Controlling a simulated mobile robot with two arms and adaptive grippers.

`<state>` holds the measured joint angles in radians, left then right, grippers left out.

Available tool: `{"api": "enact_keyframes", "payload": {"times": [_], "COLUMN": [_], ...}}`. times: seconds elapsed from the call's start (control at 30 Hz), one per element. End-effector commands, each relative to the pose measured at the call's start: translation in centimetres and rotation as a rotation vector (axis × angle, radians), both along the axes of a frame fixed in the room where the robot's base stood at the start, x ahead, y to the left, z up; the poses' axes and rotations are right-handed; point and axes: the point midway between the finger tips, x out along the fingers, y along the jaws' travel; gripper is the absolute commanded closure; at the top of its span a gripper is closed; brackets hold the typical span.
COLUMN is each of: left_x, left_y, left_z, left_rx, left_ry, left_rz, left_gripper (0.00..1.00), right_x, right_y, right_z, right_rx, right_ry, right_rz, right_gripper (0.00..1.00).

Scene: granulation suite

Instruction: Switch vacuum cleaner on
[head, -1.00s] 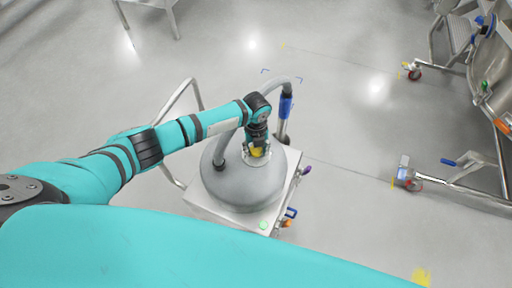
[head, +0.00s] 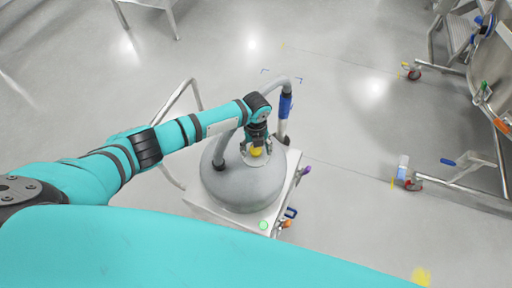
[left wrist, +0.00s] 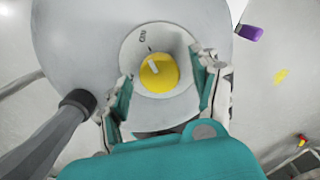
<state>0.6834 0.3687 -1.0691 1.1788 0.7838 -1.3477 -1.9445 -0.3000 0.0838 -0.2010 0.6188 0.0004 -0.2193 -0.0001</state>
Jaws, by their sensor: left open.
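The vacuum cleaner (head: 235,190) is a grey domed drum on a pale square wheeled base. On its top is a yellow round knob (head: 257,151) on a pale disc. In the left wrist view the knob (left wrist: 159,74) has a white pointer bar aimed up and slightly left, towards small dark marks on the disc (left wrist: 185,40). My left gripper (head: 257,145) is open above the knob. In the left wrist view its fingers (left wrist: 161,68) stand on either side of the knob, with gaps visible. My right gripper is not in view.
A grey hose (head: 219,152) rises from the drum, near my left gripper. A blue-banded wand (head: 285,105) stands behind it. A green round light (head: 264,225) sits on the base's front. Wheeled steel equipment (head: 485,105) is at right. Open floor lies between.

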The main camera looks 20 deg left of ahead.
Motion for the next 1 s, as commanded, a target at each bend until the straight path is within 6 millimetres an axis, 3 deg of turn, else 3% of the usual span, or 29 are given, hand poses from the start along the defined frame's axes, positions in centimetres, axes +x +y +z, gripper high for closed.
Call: {"api": "enact_keyframes", "payload": {"times": [0.17,0.4,0.6,1.0], "left_x": [0.2,0.2,0.1,0.0], "left_y": [0.0,0.0,-0.1,0.0], "left_z": [2.2,7.5,10.7,11.9], "left_rx": [-0.002,-0.002,-0.003,-0.001], "left_ry": [-0.005,-0.005,-0.004,0.0], "left_rz": [-0.002,-0.001,-0.001,-0.001], "left_gripper": [0.35,0.35,0.35,0.35], "right_x": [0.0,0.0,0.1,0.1], "right_y": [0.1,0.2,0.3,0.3], "right_z": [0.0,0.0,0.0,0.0], "right_rx": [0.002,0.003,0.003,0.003], "right_ry": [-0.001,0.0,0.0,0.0], "right_rz": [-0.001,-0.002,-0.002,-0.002], "right_gripper": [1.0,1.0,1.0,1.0]}}
